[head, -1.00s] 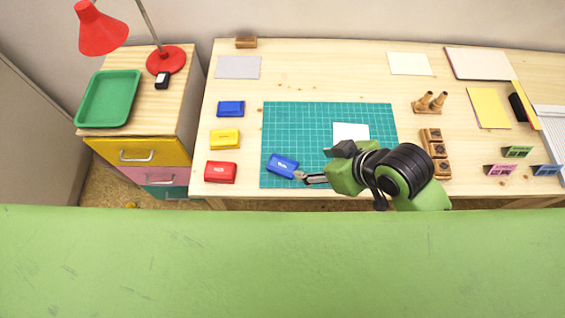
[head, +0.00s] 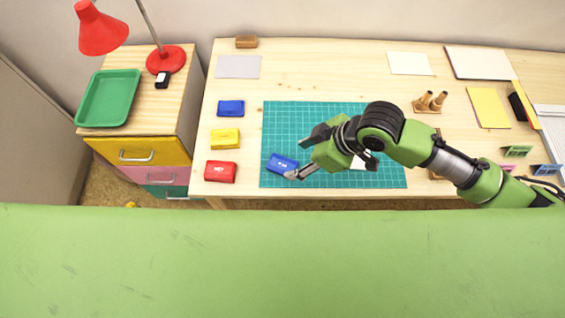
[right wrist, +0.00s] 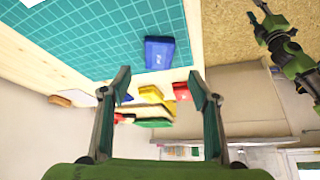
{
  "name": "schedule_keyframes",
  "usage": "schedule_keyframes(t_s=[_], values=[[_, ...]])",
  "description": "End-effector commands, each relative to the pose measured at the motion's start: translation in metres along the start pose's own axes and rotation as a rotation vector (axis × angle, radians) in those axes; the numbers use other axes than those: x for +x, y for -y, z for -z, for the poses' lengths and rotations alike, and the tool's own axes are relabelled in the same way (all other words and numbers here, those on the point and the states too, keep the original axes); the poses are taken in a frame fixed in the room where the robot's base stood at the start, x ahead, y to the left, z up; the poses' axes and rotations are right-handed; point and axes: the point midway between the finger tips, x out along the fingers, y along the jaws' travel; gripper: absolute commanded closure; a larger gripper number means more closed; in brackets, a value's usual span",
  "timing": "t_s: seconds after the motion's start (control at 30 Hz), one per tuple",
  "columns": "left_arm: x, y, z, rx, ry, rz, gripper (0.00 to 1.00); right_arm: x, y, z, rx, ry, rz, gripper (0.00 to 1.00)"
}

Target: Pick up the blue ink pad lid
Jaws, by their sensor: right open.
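A blue ink pad (head: 281,163) with white lettering on its lid lies slightly turned on the left front part of the green cutting mat (head: 285,118). I cannot tell whether its lid is seated on a base. It also shows in the right wrist view (right wrist: 159,53), beyond the fingertips. My right gripper (head: 297,159) is open and empty, just right of this pad, its lower finger by the pad's right front corner. In the right wrist view the gripper (right wrist: 160,82) has its fingers wide apart. A green-and-black arm end, apparently my left gripper (right wrist: 275,35), shows at upper right there.
Another blue pad (head: 231,108), a yellow pad (head: 226,137) and a red pad (head: 221,172) line the table's left side. A white card (head: 361,163) is partly hidden behind my right arm. Wooden stamps (head: 430,102) stand right of the mat. The mat's back left is clear.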

Motion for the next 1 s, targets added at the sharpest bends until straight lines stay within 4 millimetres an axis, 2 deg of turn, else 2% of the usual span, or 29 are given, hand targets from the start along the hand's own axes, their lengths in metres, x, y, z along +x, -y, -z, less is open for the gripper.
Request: schedule_keyframes(t_s=[0.1, 0.33, 0.6, 0.9, 0.97, 1.0], values=[[-0.001, 0.000, 0.000, 0.000, 0.000, 0.000, 0.66, 0.016, 0.000, 0.000, 0.001, 0.000, 0.001, 0.44], [-0.004, 0.000, 0.001, -0.001, -0.001, 0.000, 0.66, 0.031, -0.001, 0.000, 0.002, 0.001, 0.000, 0.44], [-0.009, 0.001, 0.002, -0.002, -0.002, 0.000, 0.66, 0.068, -0.002, -0.001, 0.000, 0.000, 0.000, 0.44], [-0.009, 0.001, 0.002, -0.002, -0.002, 0.001, 0.66, 0.074, -0.002, -0.001, -0.001, 0.000, -0.001, 0.44], [-0.009, 0.001, 0.002, -0.002, -0.002, 0.001, 0.66, 0.073, -0.002, -0.001, -0.001, 0.000, -0.001, 0.57], [-0.009, 0.001, 0.002, -0.002, -0.002, 0.001, 0.66, 0.073, -0.002, -0.001, -0.001, 0.000, -0.001, 0.68]])
